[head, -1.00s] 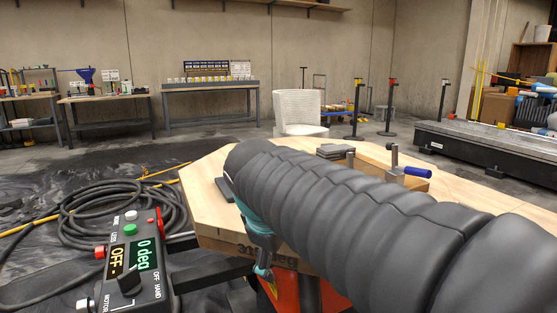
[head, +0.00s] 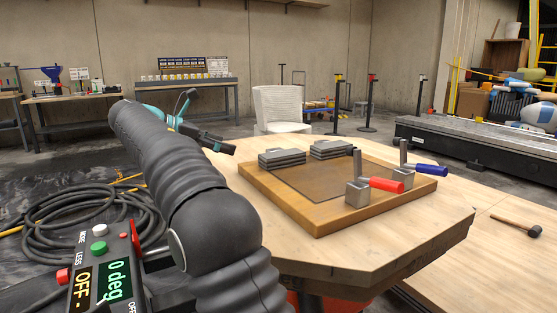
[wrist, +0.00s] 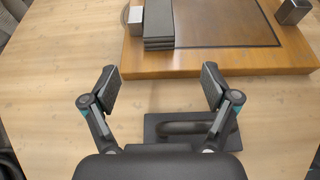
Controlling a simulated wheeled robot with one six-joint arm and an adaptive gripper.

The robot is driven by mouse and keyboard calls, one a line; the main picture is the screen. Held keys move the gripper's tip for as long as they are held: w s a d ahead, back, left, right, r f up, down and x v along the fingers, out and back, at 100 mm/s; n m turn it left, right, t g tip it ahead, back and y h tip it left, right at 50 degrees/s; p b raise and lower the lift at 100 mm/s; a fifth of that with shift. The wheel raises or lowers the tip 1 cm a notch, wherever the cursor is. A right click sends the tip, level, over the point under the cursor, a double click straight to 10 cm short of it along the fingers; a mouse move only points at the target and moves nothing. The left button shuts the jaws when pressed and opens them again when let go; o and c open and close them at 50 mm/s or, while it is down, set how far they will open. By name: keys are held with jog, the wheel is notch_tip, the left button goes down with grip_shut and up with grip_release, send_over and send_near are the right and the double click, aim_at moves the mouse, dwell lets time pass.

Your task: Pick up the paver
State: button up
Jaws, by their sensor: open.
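Grey pavers lie in two low stacks on a wooden board in the head view, a left stack (head: 282,159) and a right stack (head: 332,149). In the wrist view one stack of dark slabs (wrist: 158,28) stands at the board's near edge, cut by the top of the picture. My gripper (wrist: 161,86) is open, with nothing between its fingers. In the head view my gripper (head: 208,127) is raised left of the board, apart from both stacks.
The wooden board (head: 402,208) with a dark centre panel lies on the wooden table (head: 290,240). A red-handled clamp (head: 372,187) and a blue-handled clamp (head: 425,169) stand on its right side. A dark handled plate (wrist: 165,130) lies under my gripper. A mallet (head: 518,225) lies right.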

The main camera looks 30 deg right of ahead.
jog(key=b, duration=0.2)
send_near(267, 156)
jog(key=x, duration=0.4)
jog(key=shift+w+d+f, duration=0.1)
jog(key=shift+w+f, duration=0.05)
jog(key=shift+b+x, duration=1.1)
jog(key=shift+x, duration=1.65)
grip_shut()
notch_tip(267, 156, up, 18)
jog(key=p, duration=0.9)
